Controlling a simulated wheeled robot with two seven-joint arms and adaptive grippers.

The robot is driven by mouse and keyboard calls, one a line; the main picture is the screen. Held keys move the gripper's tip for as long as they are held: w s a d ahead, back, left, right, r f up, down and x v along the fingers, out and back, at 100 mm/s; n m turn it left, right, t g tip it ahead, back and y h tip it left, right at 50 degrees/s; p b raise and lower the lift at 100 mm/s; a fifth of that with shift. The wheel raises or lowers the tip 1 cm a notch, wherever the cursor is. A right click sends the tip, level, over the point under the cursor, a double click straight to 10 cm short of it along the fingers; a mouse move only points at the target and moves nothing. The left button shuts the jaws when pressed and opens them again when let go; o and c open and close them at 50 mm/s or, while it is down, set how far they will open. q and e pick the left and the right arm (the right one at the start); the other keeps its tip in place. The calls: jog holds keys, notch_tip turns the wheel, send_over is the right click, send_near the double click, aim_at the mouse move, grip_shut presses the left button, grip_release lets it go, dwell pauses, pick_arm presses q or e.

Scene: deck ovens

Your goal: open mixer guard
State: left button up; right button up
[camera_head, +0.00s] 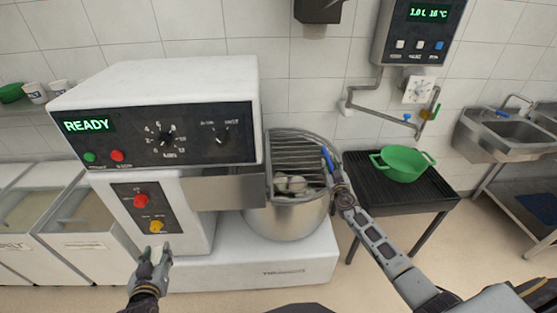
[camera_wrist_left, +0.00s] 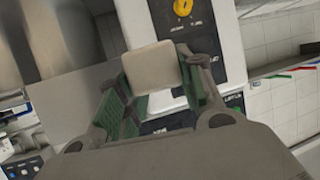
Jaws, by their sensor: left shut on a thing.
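The mixer (camera_head: 160,95) stands at the left, with a READY display and knobs. Its wire guard (camera_head: 300,147) curves around the upper part of the steel bowl (camera_head: 290,218). Pale shapes (camera_head: 290,183) show at the bowl's mouth, too small to identify. My right gripper (camera_head: 330,168) is at the guard's right side, by a small blue part (camera_head: 327,157); whether its fingers are closed is unclear. My left gripper (camera_head: 152,258) is low in front of the mixer, shut on a small cream block (camera_wrist_left: 152,67), which also shows in the left wrist view.
A green bowl (camera_head: 403,165) sits on a black ribbed stand (camera_head: 385,192) right of the mixer. A water meter panel (camera_head: 420,30) with pipes hangs above it. Sinks (camera_head: 510,133) are at the far right and white bins (camera_head: 75,222) at the left.

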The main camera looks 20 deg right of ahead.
jog(key=shift+x, duration=0.8)
grip_shut()
